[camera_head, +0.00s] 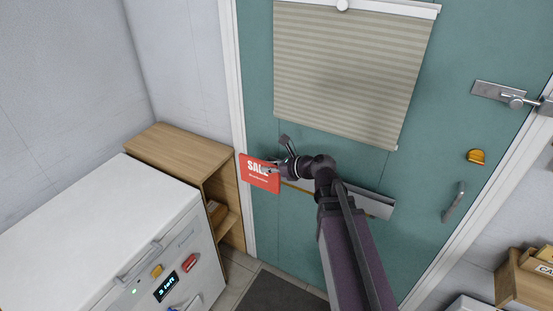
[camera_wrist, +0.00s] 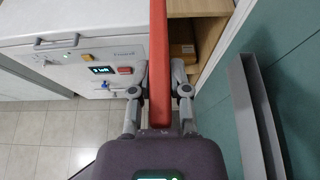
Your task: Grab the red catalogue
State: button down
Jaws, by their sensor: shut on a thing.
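The red catalogue (camera_head: 258,174) has white "SALE" lettering on its face. It is held up in the air in front of the teal door's left edge, close to the wooden shelf unit. My gripper (camera_head: 276,168) is shut on its right side. In the wrist view the catalogue (camera_wrist: 160,65) shows edge-on as a tall red strip, and my gripper (camera_wrist: 160,92) has one finger on each side of it. The catalogue's far end runs out of the top of the wrist view.
A white appliance (camera_head: 100,215) with knobs and a small display stands at the left. A wooden shelf unit (camera_head: 180,150) is beside it. The teal door (camera_head: 415,150) carries a blind (camera_head: 345,75) and a metal letter tray (camera_head: 370,203). A wooden box (camera_head: 520,285) is at lower right.

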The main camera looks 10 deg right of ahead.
jog(key=shift+s+a, duration=0.45)
jog(key=shift+s, duration=0.2)
